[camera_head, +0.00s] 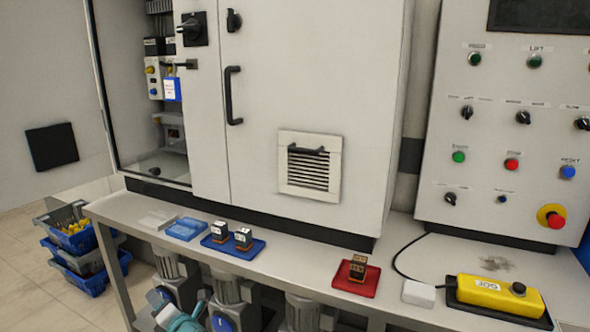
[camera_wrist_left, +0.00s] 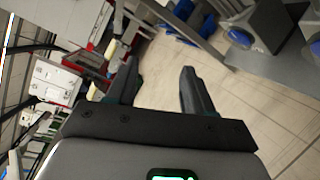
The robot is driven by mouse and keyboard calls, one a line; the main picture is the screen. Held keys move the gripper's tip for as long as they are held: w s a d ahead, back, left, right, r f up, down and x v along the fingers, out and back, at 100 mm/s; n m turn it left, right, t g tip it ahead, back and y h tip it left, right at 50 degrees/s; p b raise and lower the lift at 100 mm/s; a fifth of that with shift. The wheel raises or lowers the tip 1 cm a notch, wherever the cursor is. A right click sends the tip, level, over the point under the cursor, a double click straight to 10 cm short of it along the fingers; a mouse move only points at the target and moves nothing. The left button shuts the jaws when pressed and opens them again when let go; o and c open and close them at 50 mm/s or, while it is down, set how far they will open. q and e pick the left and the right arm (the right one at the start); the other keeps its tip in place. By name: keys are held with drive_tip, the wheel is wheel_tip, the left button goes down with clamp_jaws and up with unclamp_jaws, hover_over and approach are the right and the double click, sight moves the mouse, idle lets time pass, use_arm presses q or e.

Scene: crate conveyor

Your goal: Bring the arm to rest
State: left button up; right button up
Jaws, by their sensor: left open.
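My left gripper (camera_wrist_left: 156,82) shows in the left wrist view with its two dark fingers apart and nothing between them. Beyond the fingers is pale tiled floor, with no object close to the tips. In the head view, a teal and grey part low in front of the bench appears to be the end of my left arm; its fingers are hard to make out there. My right gripper is in neither view.
A grey bench (camera_head: 300,275) carries a blue tray (camera_head: 238,251) with two small blocks, a red tray (camera_head: 344,286) with one block and a yellow pendant (camera_head: 500,294). A cabinet (camera_head: 290,75) and control panel (camera_head: 500,110) stand behind. Blue crates (camera_head: 84,240) sit left.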

use_arm(q)
drive_tip(key=s+d+f+m+g+h, duration=0.2)
drive_tip(key=s+d+f+m+h, duration=0.3)
drive_tip(key=s+f+m, duration=0.45)
drive_tip(key=s+d+f+m+g+h, duration=0.1)
drive_tip(key=s+d+f+m+h, duration=0.5)
drive_tip(key=f, duration=0.6)
drive_tip(key=s+d+f+m+g+h, duration=0.1)
drive_tip(key=s+d+m+g+h, duration=0.15)
drive_tip(key=s+d+m, duration=0.4)
drive_tip(key=s+d+f+m+g+h, duration=0.1)
drive_tip(key=s+m+g, duration=0.2)
drive_tip(key=s, duration=0.7)
drive_tip(key=s+d+f+m+g+h, duration=0.25)
drive_tip(key=s+d+m, duration=0.2)
drive_tip(key=s, duration=0.35)
wheel_tip(320, 180, up, 27)
drive_tip(key=a+p, duration=0.1)
drive_tip(key=p, duration=2.5)
drive_tip(key=shift+r+m+y, duration=0.15)
drive_tip(key=shift+m+y, duration=0.2)
drive_tip(key=shift+y, duration=0.05)
drive_tip(key=shift+w, duration=0.15)
drive_tip(key=shift+a, duration=0.15)
